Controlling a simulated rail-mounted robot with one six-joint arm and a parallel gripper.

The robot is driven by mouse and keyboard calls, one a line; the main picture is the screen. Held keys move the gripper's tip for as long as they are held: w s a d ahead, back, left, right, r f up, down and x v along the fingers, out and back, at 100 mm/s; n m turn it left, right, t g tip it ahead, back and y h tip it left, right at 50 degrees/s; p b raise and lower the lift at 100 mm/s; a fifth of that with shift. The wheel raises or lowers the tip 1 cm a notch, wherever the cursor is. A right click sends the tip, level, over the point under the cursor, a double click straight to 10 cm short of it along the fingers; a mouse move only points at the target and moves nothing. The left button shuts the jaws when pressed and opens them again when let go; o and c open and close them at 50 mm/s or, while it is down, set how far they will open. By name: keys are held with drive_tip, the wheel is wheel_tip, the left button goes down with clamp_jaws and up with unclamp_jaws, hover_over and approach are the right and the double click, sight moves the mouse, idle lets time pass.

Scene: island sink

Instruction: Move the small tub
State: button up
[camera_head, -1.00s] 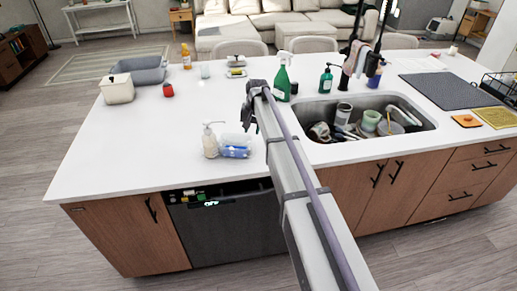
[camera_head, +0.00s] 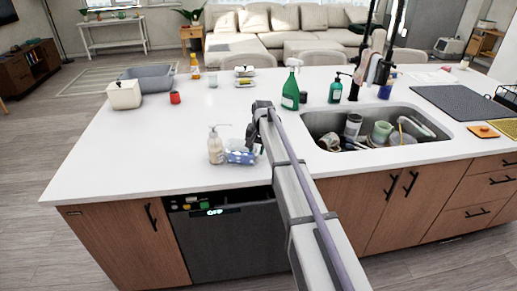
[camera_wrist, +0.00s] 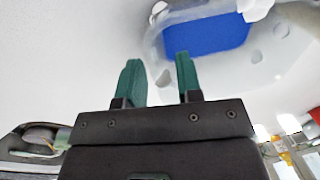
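A small clear tub (camera_head: 240,158) with blue in it stands on the white counter, just right of a pump soap bottle (camera_head: 215,146). My gripper (camera_head: 252,138) is above the tub's right side in the head view and partly covers it. In the wrist view, the two green fingers (camera_wrist: 158,62) are apart with nothing between them. The tub, with a bright blue area inside, shows beyond the fingertips in the wrist view (camera_wrist: 208,36). Its upper edge is cut off there. I cannot tell whether a finger touches the tub.
The sink (camera_head: 405,149) with several dishes is to the right. A green spray bottle (camera_head: 290,92) and a dark green pump bottle (camera_head: 335,91) stand behind it. A grey basin (camera_head: 150,78), a cream bin (camera_head: 124,94) and a red can (camera_head: 175,97) are back left.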

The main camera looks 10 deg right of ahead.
wheel_tip(320, 180, down, 3)
drive_tip(key=shift+a+b, duration=0.15)
drive_tip(key=shift+b, duration=0.6)
drive_tip(key=shift+r, duration=0.1)
drive_tip(key=shift+c, duration=0.2)
clamp_jaws()
